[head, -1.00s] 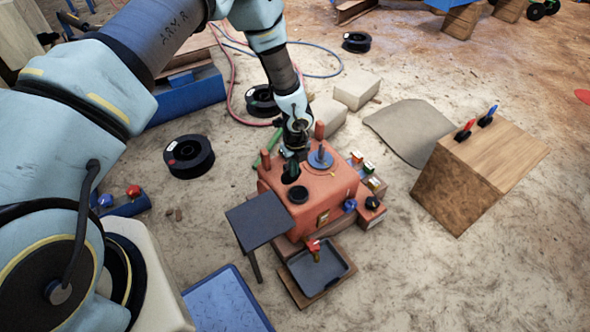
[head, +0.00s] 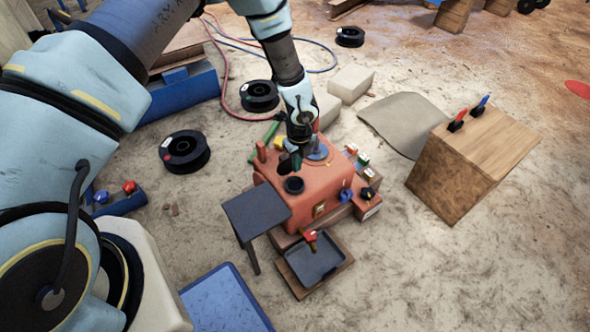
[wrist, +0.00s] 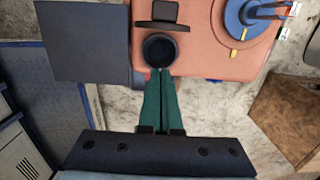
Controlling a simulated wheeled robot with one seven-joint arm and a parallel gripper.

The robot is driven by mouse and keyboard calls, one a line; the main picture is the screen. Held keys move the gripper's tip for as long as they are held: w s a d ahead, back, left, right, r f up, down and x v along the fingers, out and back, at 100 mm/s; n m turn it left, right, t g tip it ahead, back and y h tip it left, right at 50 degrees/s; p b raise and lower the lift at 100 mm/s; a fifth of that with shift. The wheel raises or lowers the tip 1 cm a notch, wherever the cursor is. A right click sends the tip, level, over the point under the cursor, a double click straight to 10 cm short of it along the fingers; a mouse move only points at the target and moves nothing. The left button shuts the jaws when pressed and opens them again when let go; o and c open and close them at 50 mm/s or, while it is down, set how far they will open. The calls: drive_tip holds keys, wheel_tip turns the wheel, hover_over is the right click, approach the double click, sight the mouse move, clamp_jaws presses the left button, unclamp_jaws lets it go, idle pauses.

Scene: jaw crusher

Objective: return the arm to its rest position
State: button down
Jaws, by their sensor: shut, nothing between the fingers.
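My arm reaches down from the top of the head view, with my gripper (head: 291,163) above the orange jaw crusher (head: 329,185). In the wrist view my gripper's green fingers (wrist: 161,76) are together with nothing between them. Their tips appear just below the round black opening (wrist: 159,50) on the crusher's top; the height between them cannot be told. A blue round part with a handle (wrist: 250,18) is at the upper right there. The arm hides part of the crusher's top in the head view.
A dark flat plate (head: 255,211) stands left of the crusher, and a dark tray (head: 315,258) lies in front. A wooden box with red and blue switches (head: 483,145) stands right. Black spools (head: 184,151), pale blocks (head: 350,86) and hoses lie around. Floor at lower right is clear.

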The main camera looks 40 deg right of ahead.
wheel_tip(320, 180, up, 7)
drive_tip(key=w, duration=0.3)
drive_tip(key=w+a+r+n, duration=0.9)
drive_tip(key=a+r+n, duration=0.15)
drive_tip(key=a, duration=0.25)
drive_tip(key=w+a+r+n, duration=0.1)
drive_tip(key=a+r+n, duration=0.35)
drive_tip(key=a, duration=0.25)
drive_tip(key=w+a+r+n, duration=0.1)
drive_tip(key=a+r+n, duration=0.35)
drive_tip(key=a, duration=0.25)
drive_tip(key=s+a+r+n, duration=0.3)
drive_tip(key=a+r+n, duration=0.1)
drive_tip(key=a+n, duration=0.4)
drive_tip(key=s+a+r+n, duration=0.4)
drive_tip(key=a+n, duration=0.3)
drive_tip(key=n, duration=0.1)
wheel_tip(320, 180, up, 14)
drive_tip(key=p, duration=1.4)
drive_tip(key=shift+w+a+f+t, duration=0.15)
drive_tip(key=shift+a+f+t, duration=0.1)
drive_tip(key=shift+t, duration=0.15)
drive_tip(key=c, duration=1.6)
unclamp_jaws()
